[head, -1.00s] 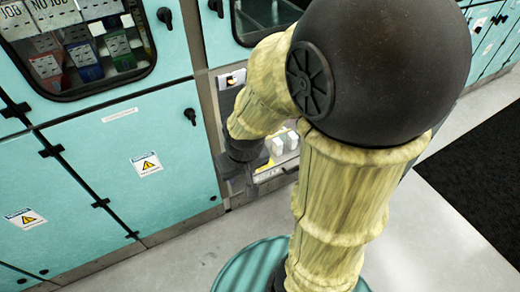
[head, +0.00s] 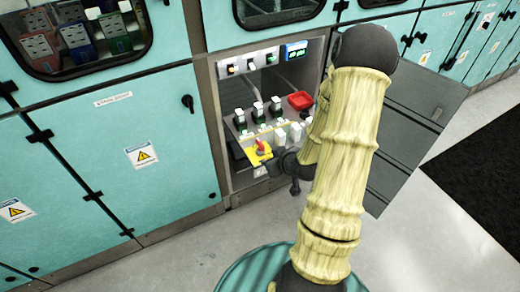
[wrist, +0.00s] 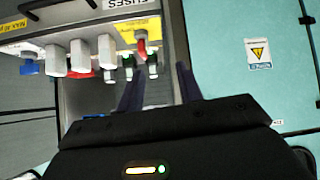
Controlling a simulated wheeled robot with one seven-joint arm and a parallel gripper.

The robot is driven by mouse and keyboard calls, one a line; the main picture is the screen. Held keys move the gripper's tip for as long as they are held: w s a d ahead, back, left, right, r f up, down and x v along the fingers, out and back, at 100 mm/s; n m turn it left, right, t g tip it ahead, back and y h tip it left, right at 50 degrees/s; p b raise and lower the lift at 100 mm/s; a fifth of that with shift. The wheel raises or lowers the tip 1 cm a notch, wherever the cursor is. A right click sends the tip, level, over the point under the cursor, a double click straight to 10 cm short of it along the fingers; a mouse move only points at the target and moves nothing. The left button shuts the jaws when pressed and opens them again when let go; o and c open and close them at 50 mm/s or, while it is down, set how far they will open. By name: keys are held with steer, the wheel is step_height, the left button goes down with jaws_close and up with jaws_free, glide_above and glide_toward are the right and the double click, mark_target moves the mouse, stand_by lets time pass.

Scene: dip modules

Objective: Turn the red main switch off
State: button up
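The red main switch (head: 261,147) is a small red handle on a yellow plate (head: 256,154), at the lower front of an open cabinet compartment. It also shows in the wrist view (wrist: 142,44), below its yellow plate at the top centre. My gripper (head: 280,159) is just right of the switch in the head view. In the wrist view its two dark fingers (wrist: 160,82) are spread apart with nothing between them. The switch is beyond the fingertips and a little left of their middle, apparently untouched. Its exact setting cannot be read.
Several white-topped switches (head: 257,110) and a red box-like part (head: 300,101) are in the compartment. In the wrist view, white blocks (wrist: 80,55) stand left of the switch. A grey open door panel (head: 415,120) is behind my arm. Clear floor lies in front.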

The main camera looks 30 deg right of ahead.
mark_target(261, 144)
steer(key=d+f+t, duration=0.1)
steer(key=d+f+m+t+b, duration=0.1)
steer(key=d+t, duration=0.2)
steer(key=shift+f+b, duration=0.35)
steer(key=shift+f, duration=0.05)
steer(key=p+x, duration=0.1)
steer(key=x, duration=1.6)
steer(key=shift+w+d+f, duration=0.15)
steer(key=shift+f, duration=0.05)
jaws_close()
